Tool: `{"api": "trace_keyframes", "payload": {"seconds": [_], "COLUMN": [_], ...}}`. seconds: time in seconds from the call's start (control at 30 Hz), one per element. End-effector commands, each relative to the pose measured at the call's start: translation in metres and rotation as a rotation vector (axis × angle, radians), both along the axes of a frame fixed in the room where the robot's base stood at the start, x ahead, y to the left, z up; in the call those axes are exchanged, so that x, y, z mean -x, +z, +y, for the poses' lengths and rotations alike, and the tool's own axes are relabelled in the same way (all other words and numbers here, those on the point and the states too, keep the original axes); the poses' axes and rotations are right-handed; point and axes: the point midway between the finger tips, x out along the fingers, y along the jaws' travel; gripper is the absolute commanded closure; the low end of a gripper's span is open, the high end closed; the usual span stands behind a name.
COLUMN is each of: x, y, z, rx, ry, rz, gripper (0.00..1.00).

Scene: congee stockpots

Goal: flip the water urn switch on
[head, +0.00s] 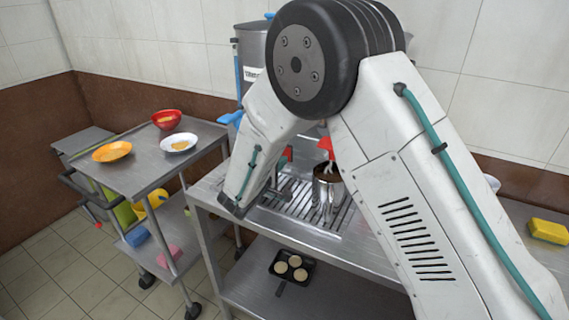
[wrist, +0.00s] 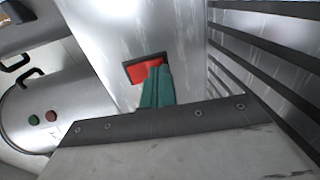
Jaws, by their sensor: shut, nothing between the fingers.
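A red rocker switch (wrist: 142,73) in a dark frame sits on a shiny metal panel (wrist: 115,35) in the wrist view. My gripper (wrist: 158,72) shows there as teal fingers, shut and empty. The fingertips overlap the lower right part of the switch; I cannot tell whether they touch it. Which way the rocker is tilted is not clear. In the head view a tall grey metal vessel (head: 252,48) with a partly hidden label stands behind my arm.
A steel pot (head: 326,196) stands on the slotted drain grate (head: 300,208), near red handles (head: 325,146). A cart (head: 150,178) at left holds bowls and plates. A yellow sponge (head: 548,231) lies at right. The wrist view shows a metal cylinder (wrist: 65,95) with green and red buttons.

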Motion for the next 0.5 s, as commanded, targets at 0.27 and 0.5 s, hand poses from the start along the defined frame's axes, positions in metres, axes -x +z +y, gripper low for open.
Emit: {"api": "trace_keyframes", "payload": {"seconds": [0.27,0.5], "x": [0.001,0.018], "y": [-0.001,-0.004], "z": [0.005,0.019], "rx": [0.004,0.004], "ry": [0.006,0.005], "rz": [-0.005,-0.006], "gripper": [1.00,1.00]}}
